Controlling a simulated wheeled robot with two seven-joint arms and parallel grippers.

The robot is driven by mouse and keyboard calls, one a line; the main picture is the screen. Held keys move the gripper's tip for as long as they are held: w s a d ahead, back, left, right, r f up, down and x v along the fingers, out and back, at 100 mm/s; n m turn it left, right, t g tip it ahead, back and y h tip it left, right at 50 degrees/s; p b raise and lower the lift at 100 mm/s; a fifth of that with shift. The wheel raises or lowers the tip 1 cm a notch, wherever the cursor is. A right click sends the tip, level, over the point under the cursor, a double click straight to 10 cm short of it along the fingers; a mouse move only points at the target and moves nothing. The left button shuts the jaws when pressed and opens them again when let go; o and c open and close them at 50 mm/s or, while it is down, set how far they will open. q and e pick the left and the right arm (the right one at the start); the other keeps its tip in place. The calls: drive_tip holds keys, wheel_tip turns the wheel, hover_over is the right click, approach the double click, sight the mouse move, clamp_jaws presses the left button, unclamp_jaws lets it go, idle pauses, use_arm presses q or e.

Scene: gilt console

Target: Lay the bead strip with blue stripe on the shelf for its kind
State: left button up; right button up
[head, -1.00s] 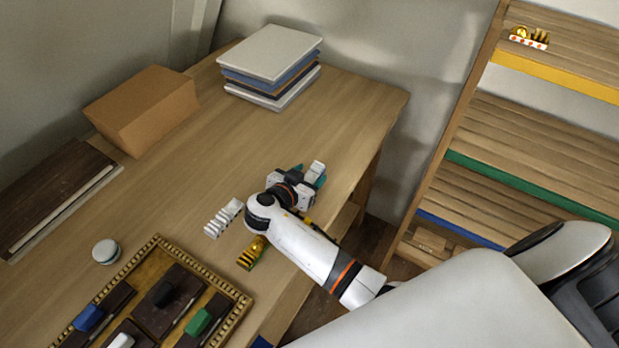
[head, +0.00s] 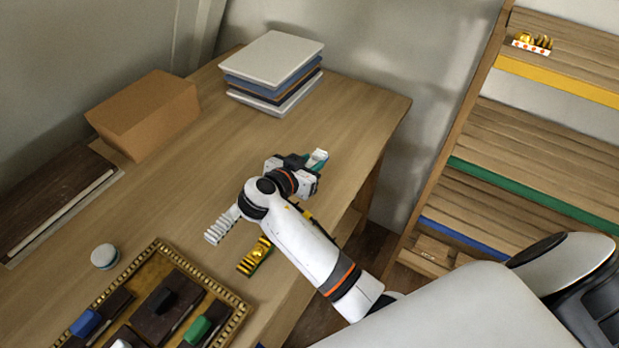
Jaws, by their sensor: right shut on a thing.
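My right gripper (head: 304,166) is over the right part of the desk, shut on a small pale piece (head: 319,156). Only the piece's white end shows past the fingers, with some teal beside it. The rest is hidden, so I cannot see a blue stripe. A white toothed strip (head: 219,228) and a gold ornamental piece (head: 256,256) lie on the desk near my right wrist. The shelf rack at the right has a yellow-edged shelf (head: 560,82), a green-edged shelf (head: 530,190) and a blue-edged shelf (head: 460,236). My left gripper is not in view.
A gilt-framed tray (head: 215,283) with dark blocks stands at the desk's front. A round white-topped item (head: 104,256), a cardboard box (head: 145,112) and a book stack (head: 273,70) are also there. A gold piece with a dotted strip (head: 533,43) lies on the yellow-edged shelf.

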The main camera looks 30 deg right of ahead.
sight(313, 158)
wheel_tip(313, 158, up, 3)
drive_tip(key=shift+r, duration=0.2)
drive_tip(key=shift+s+d+f+n+t+y, duration=0.15)
drive_tip(key=shift+d+n+t+y, duration=0.1)
drive_tip(key=shift+n+t+y, duration=0.35)
drive_tip(key=shift+s+n+t+y, duration=0.2)
drive_tip(key=shift+n+t+y, duration=0.1)
drive_tip(key=shift+n+t, duration=0.35)
drive_tip(key=shift+s+a+n+t+y, duration=0.15)
drive_tip(key=shift+s+n+t+y, duration=0.15)
drive_tip(key=shift+n+t+y, duration=0.5)
drive_tip(key=s+a+r+n+t+y, duration=0.2)
drive_tip(key=s+a+r+n+y, duration=0.3)
drive_tip(key=n+y, duration=0.3)
drive_tip(key=shift+s+a+r+t, duration=0.35)
drive_tip(key=shift+s+a+r, duration=0.1)
drive_tip(key=shift+a, duration=0.3)
drive_tip(key=shift+w, duration=0.1)
